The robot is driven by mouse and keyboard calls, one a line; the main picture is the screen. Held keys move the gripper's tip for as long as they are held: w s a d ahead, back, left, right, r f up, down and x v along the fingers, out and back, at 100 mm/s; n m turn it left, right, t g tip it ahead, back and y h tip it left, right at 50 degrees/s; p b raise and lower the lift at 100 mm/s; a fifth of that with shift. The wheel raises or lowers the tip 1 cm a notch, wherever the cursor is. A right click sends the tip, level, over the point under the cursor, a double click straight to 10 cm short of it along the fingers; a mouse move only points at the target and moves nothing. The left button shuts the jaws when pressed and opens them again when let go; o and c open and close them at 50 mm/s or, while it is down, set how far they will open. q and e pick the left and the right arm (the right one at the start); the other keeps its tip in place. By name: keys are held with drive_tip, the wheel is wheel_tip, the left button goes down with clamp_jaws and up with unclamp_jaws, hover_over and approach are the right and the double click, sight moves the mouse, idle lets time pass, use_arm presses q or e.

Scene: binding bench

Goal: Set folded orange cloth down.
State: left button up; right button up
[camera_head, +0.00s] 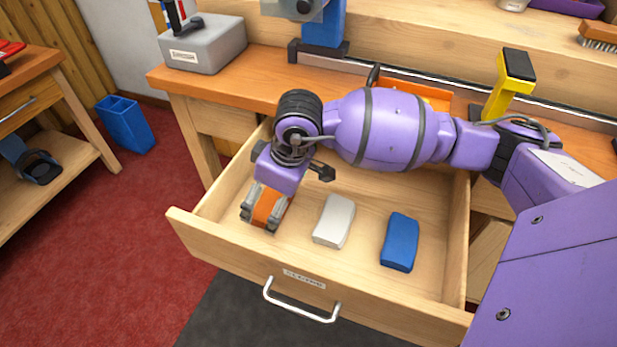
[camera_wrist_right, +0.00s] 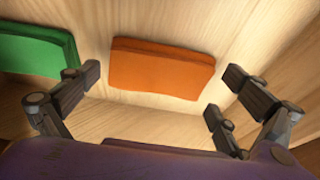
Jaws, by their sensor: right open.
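The folded orange cloth (camera_head: 267,206) lies in the left part of the open wooden drawer (camera_head: 370,260), seen between my right gripper's fingers. In the right wrist view the orange cloth (camera_wrist_right: 162,70) appears to rest flat on the drawer floor. My right gripper (camera_head: 262,219) points down into the drawer with its jaws open. In the right wrist view the fingers of the gripper (camera_wrist_right: 161,82) stand apart on either side of the cloth, with gaps showing at both ends. My left gripper is not in view.
A white folded cloth (camera_head: 334,221) and a blue one (camera_head: 400,242) lie to the right in the drawer. A green cloth (camera_wrist_right: 40,48) shows in the right wrist view. Bare floor shows between the cloths.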

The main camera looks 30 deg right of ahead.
sight(288, 213)
drive_tip(key=shift+w+r, duration=0.1)
drive_tip(key=shift+r, duration=0.45)
drive_tip(key=p+v, duration=0.2)
drive_tip(key=v, duration=0.9)
drive_tip(key=shift+r, duration=0.2)
